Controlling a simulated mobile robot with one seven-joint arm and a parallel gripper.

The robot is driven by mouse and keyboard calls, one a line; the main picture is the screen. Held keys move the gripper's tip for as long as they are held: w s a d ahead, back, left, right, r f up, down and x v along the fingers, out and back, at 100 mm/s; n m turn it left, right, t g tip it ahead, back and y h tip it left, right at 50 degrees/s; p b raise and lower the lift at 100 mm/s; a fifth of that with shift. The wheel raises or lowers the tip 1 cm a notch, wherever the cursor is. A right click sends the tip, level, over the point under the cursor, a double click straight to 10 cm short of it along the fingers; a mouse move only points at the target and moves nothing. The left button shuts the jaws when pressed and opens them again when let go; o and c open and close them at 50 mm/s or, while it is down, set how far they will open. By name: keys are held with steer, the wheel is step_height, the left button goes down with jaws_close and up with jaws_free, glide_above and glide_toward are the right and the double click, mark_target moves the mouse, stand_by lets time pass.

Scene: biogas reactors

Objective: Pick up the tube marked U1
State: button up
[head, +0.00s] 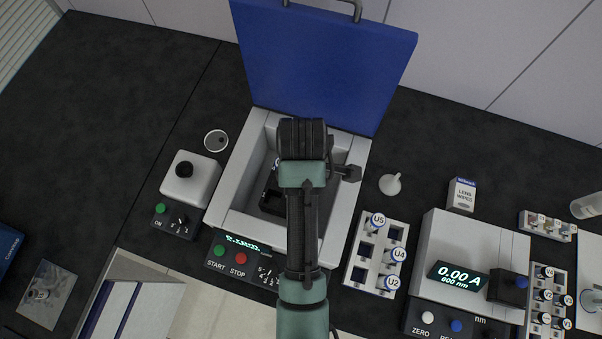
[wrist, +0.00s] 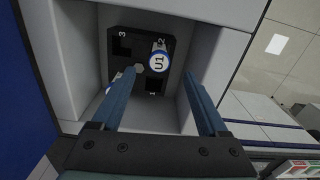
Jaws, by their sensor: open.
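The tube marked U1 (wrist: 158,62) has a white cap with a blue ring. It stands in the black rotor (wrist: 122,35) inside the open centrifuge, by the slot numbered 2. My gripper (wrist: 157,74) is open above the rotor, its two blue fingers on either side of the U1 cap in the wrist view. I cannot tell how far above the cap the fingertips are. Part of another cap shows by the left finger. In the head view my arm hides most of the rotor and the U1 tube.
The centrifuge's grey walls (head: 233,184) surround the rotor, and its blue lid (head: 325,55) stands raised behind. A white rack (head: 359,246) with tubes U5, U4 and U2 is to the right.

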step_height(320, 180, down, 2)
steer(key=shift+d, duration=0.1)
steer(key=shift+f+p, duration=0.95)
steer(key=shift+f, duration=1.8)
jaws_close()
